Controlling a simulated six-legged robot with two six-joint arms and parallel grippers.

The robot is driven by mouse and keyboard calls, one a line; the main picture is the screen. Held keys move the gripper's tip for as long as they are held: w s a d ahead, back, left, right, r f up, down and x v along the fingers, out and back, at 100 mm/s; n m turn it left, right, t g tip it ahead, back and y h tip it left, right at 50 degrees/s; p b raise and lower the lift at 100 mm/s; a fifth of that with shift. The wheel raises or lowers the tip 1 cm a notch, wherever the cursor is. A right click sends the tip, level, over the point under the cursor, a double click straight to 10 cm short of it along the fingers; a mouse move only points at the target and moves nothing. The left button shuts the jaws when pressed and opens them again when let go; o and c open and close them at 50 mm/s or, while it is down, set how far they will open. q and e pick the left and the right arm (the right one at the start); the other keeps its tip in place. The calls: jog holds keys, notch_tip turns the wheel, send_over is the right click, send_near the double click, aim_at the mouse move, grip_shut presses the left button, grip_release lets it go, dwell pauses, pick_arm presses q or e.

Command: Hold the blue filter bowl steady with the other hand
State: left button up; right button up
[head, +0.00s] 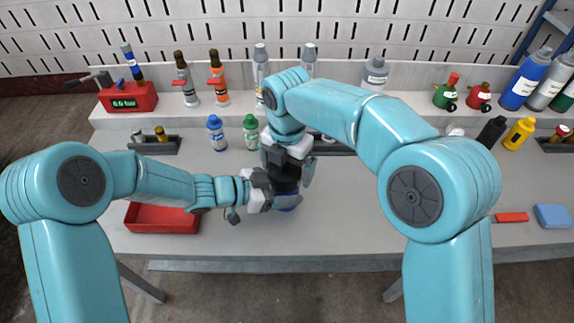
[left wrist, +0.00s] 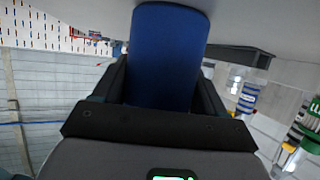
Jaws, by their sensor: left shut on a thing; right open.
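The blue filter bowl (head: 287,206) is at the middle of the workbench, mostly hidden by my grippers. In the left wrist view the blue bowl (left wrist: 165,55) fills the space between the two dark fingers. My left gripper (head: 277,196) comes in from the left and is shut on the bowl. It also shows in the left wrist view (left wrist: 160,95). My right gripper (head: 288,168) points down from above, directly over the bowl, with its fingers apart. A dark part (head: 285,185) shows between the two grippers. Whether the right fingers touch anything is hidden.
A red tray (head: 160,218) lies at the left of the workbench (head: 345,225). A blue-capped bottle (head: 217,133) and a green-capped bottle (head: 250,131) stand behind my left arm. Several bottles line the back shelf. A red block (head: 511,217) and a blue block (head: 552,216) lie at right.

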jog(key=m, duration=0.4)
jog(key=shift+s+d+m, duration=0.1)
jog(key=shift+d+m, duration=0.05)
jog(key=shift+m, duration=0.15)
jog(key=shift+m, duration=0.5)
jog(key=m, duration=0.5)
jog(key=shift+s+d, duration=0.1)
jog(key=shift+s, duration=0.15)
jog(key=c, duration=1.1)
jog(key=n, duration=0.6)
jog(key=shift+w, duration=0.25)
jog(key=shift+c, duration=0.2)
